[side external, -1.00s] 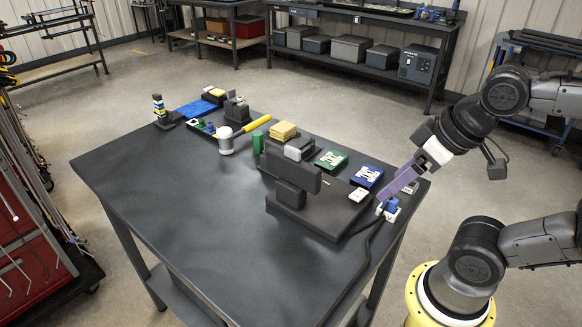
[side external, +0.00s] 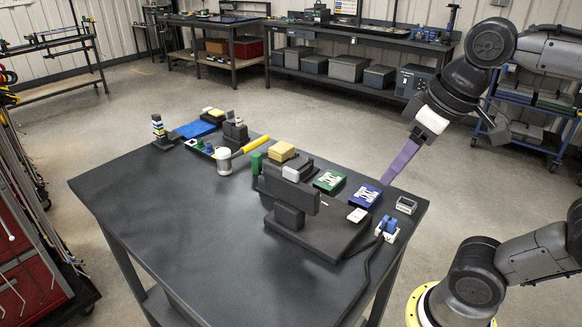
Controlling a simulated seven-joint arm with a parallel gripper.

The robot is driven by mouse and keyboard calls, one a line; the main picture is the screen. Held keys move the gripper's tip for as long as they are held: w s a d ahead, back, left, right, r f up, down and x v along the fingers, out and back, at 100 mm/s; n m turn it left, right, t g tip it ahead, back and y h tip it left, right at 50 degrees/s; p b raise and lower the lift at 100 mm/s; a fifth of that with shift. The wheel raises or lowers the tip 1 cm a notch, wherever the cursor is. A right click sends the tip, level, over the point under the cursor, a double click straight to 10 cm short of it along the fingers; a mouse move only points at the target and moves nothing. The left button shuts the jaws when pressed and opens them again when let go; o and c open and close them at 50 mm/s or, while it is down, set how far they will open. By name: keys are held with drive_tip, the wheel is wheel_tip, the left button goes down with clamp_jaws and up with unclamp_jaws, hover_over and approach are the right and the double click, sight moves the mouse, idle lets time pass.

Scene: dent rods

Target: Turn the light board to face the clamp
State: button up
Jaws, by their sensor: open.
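A dark clamp-like assembly of blocks (side external: 289,205) stands on a black base plate (side external: 325,232) near the table's right side. A pale grey rounded block (side external: 291,174) sits at its back. I cannot tell for sure which thing is the light board; a small grey-framed box with a pale face (side external: 406,205) lies at the right table edge. My gripper (side external: 386,181), with long purple fingers, is open above the right rear table edge, behind a blue board with white marks (side external: 366,196). It holds nothing that I can see.
A blue and white block (side external: 387,228) with a black cable stands at the right edge, near a small white box (side external: 357,215). The table's front left (side external: 180,215) is clear.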

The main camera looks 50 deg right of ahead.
drive_tip(key=w+r+g, duration=0.2)
drive_tip(key=w+r, duration=0.5)
drive_tip(key=g, duration=0.2)
hover_over(291, 169)
drive_tip(key=f, duration=0.2)
wheel_tip(291, 169, down, 13)
drive_tip(key=shift+a, duration=0.1)
clamp_jaws()
idle(1.0)
